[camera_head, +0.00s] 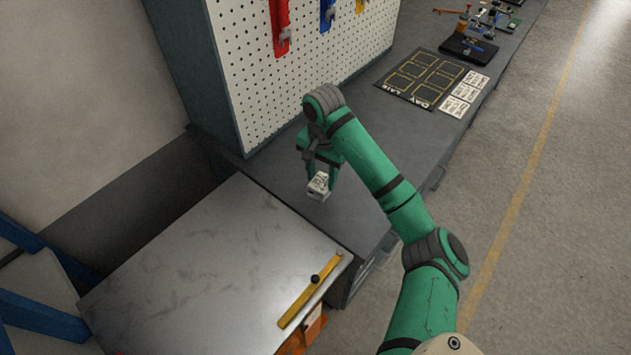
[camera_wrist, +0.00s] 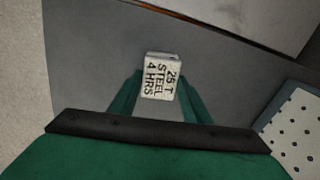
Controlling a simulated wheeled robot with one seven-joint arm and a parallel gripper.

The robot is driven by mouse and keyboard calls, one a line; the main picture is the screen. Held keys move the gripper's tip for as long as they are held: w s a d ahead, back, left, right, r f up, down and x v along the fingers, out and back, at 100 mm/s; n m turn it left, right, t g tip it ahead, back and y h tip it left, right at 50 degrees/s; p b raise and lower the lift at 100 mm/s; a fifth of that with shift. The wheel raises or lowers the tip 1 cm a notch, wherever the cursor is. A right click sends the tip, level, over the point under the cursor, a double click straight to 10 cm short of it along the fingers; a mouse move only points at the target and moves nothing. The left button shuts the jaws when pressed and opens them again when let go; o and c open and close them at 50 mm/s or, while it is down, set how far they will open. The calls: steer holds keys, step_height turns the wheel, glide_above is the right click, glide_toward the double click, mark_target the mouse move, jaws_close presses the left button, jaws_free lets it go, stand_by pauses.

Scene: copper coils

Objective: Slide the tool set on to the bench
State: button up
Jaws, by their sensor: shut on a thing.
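A small white block (camera_head: 319,184) is between the fingers of my gripper (camera_head: 321,178), over the near end of the grey bench (camera_head: 348,222). In the wrist view the block (camera_wrist: 160,77) shows black lettering, "25 T STEEL 4 HRS", and my gripper (camera_wrist: 158,88) is shut on it. The wrist view has the grey bench top (camera_wrist: 90,60) around and behind the block. Whether the block touches the bench top or is just above it, I cannot tell. I cannot tell whether this block is the tool set.
A metal-topped table (camera_head: 200,265) with a yellow strip (camera_head: 308,292) adjoins the bench's near end. A white pegboard (camera_head: 295,75) stands behind the bench. A dark mat (camera_head: 420,78), white cards (camera_head: 464,93) and several tools (camera_head: 468,46) lie farther along. Bench top beside the gripper is clear.

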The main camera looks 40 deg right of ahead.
steer(key=shift+w+d, duration=0.2)
steer(key=shift+d, duration=2)
steer(key=o, duration=1.1)
steer(key=shift+r, duration=2.5)
